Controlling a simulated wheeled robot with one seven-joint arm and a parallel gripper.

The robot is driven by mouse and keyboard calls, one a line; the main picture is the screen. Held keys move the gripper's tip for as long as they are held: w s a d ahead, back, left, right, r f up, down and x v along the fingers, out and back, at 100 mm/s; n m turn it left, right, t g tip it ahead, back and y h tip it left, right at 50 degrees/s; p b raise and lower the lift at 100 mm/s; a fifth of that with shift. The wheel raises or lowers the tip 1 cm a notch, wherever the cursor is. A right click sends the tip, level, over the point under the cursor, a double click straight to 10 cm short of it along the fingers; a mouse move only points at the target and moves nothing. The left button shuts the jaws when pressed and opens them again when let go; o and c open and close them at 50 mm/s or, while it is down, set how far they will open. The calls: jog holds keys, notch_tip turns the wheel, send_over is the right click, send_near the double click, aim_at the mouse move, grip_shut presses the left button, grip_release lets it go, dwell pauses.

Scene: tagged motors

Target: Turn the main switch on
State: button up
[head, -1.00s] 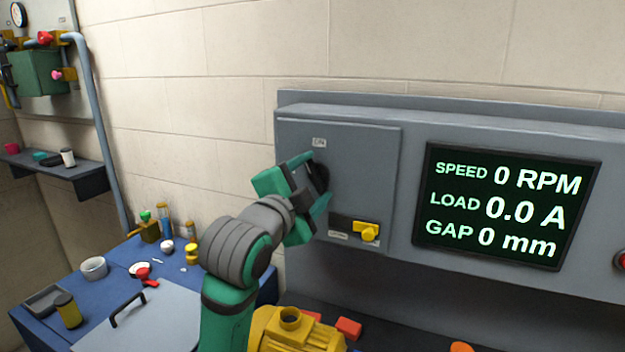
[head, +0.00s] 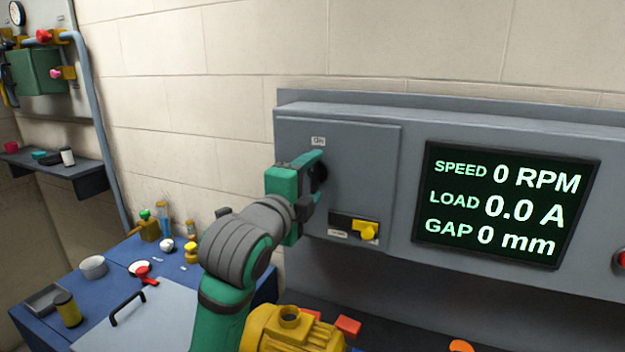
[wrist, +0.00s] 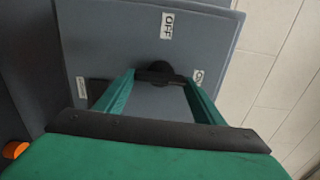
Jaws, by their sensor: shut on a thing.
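The main switch is a black rotary knob (head: 320,172) on the grey panel door (head: 365,165), below a small white label that reads ON. In the wrist view the knob (wrist: 158,72) sits between the fingertips, its bar running across from one finger to the other, with its right end toward the ON label (wrist: 198,77). The OFF label (wrist: 167,25) is above the knob in that view. My green gripper (wrist: 160,78) is shut on the knob; in the head view my gripper (head: 316,168) hides much of it.
A yellow latch (head: 366,230) sits on the door below the knob. A display (head: 500,206) to the right reads 0 RPM, 0.0 A and 0 mm. A yellow motor (head: 290,330) stands below my wrist. A blue bench (head: 60,285) with several small items is at left.

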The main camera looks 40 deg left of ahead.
jog(key=shift+f, duration=0.1)
jog(key=o, duration=1.1)
jog(key=shift+c, duration=0.2)
jog(key=v, duration=1.1)
